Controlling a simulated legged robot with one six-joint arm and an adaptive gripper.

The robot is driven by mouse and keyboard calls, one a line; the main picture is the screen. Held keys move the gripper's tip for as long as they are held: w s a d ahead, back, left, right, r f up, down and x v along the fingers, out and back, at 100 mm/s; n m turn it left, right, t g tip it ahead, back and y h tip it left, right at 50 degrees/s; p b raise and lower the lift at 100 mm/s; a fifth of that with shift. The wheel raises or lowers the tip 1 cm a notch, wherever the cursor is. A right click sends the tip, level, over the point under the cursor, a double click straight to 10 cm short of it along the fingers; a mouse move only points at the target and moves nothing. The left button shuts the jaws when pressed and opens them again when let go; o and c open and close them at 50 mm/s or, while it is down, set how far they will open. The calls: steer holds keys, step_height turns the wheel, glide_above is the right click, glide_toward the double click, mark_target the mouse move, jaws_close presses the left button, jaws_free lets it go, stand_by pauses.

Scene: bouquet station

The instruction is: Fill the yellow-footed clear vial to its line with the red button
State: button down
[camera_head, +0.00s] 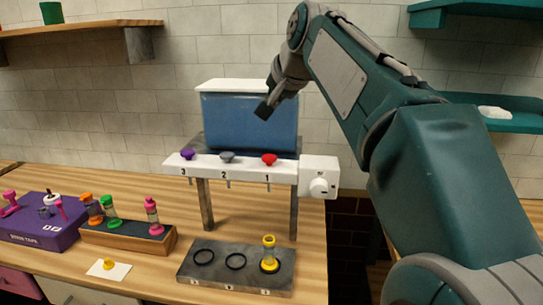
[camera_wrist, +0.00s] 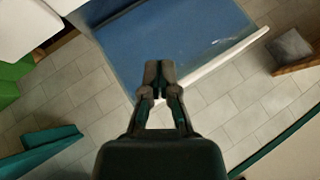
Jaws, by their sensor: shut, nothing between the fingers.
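The yellow-footed clear vial (camera_head: 268,252) stands upright on the right ring of the dark grey plate (camera_head: 215,281), below the dispenser's number 1 outlet. Its fill level is too small to tell. The red button (camera_head: 269,159) sits on top of the white dispenser bar (camera_head: 225,173), above the number 1. My gripper (camera_head: 263,111) is shut and empty, in front of the blue tank (camera_head: 225,125) and above the red button. In the wrist view my gripper (camera_wrist: 159,70) shows its fingers together, with the blue tank (camera_wrist: 175,35) beyond them.
Grey (camera_head: 227,157) and purple (camera_head: 188,154) buttons sit left of the red one. A white dial box (camera_head: 319,177) is at the bar's right end. A wooden rack (camera_head: 100,234) with several vials and a purple box (camera_head: 38,225) stand at left.

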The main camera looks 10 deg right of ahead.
mark_target(270, 158)
steer(key=shift+a, duration=0.7)
steer(key=f, duration=0.8)
steer(key=shift+d+f, duration=0.1)
steer(key=shift+d, duration=0.1)
steer(key=shift+d+f, duration=0.3)
steer(key=shift+f, duration=0.05)
steer(key=shift+a, duration=0.15)
stand_by(0.5)
steer(key=shift+f, duration=0.3)
